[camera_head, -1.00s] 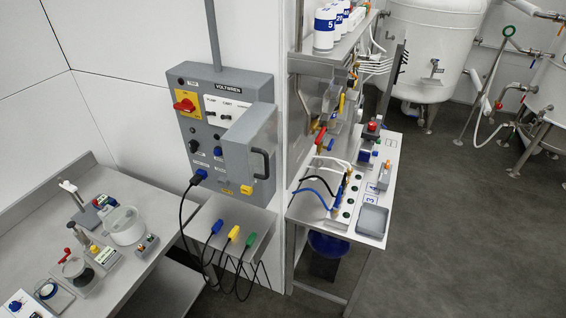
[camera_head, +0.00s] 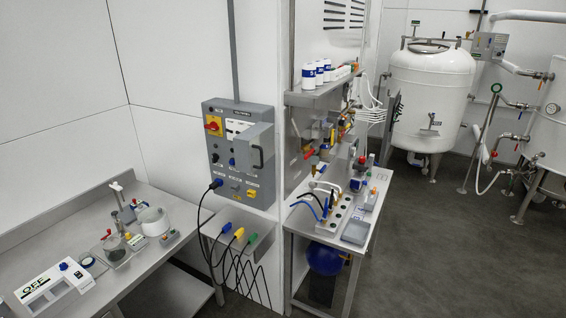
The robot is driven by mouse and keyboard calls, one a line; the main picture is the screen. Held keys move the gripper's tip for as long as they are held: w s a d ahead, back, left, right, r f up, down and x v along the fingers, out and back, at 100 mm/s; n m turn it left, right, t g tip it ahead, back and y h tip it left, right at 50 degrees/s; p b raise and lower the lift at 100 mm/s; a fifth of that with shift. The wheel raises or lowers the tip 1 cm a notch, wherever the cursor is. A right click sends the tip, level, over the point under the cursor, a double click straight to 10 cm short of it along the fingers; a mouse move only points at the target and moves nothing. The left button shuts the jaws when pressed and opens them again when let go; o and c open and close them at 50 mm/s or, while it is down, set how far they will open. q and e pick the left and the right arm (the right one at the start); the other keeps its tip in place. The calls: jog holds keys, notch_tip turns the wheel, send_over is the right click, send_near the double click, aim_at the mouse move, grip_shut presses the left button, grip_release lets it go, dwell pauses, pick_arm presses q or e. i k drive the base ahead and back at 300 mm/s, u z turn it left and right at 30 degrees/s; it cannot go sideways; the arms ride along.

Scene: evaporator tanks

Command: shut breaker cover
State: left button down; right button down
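The grey breaker panel (camera_head: 226,178) hangs on the white wall in the middle of the head view. Its grey breaker cover (camera_head: 254,152) stands out from the panel's right part and carries a dark handle (camera_head: 257,157). The cover looks swung open, at an angle to the panel face. A red knob on a yellow plate (camera_head: 213,124) is at the panel's upper left. Neither of my grippers is in view.
A metal bench (camera_head: 149,260) with jars and small devices is at the left. A small shelf (camera_head: 231,232) with blue, yellow and green plugs is below the panel. A metal table (camera_head: 350,245) with instruments stands right of it. Tanks stand behind; open floor lies at the right.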

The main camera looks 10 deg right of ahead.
aim_at(245, 164)
jog(key=z, duration=0.6)
jog(key=i, duration=1.15)
jog(key=u, duration=0.25)
